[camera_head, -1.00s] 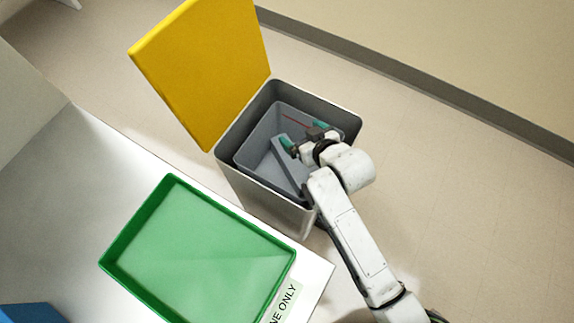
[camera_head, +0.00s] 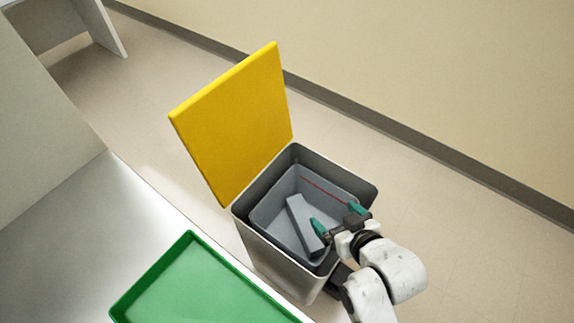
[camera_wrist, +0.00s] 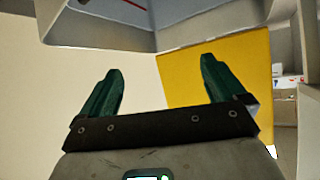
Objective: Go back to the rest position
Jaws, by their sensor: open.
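My gripper (camera_head: 337,217) is open and empty, with its two green fingers apart. In the head view it is over the near right rim of a grey bin (camera_head: 272,262) with an inner grey liner (camera_head: 281,200). A grey bar-shaped piece (camera_head: 304,222) lies slanted inside the liner. My gripper also shows in the wrist view (camera_wrist: 160,92), with nothing between its fingers. The yellow lid (camera_head: 237,125) stands open at the bin's far left side, and it fills part of the wrist view (camera_wrist: 205,80).
A white bench (camera_head: 80,240) is at the left, with a green tray (camera_head: 150,275) on it near the bin. A wall with a dark baseboard (camera_head: 400,135) runs along the back right. The floor (camera_head: 470,240) right of the bin is clear.

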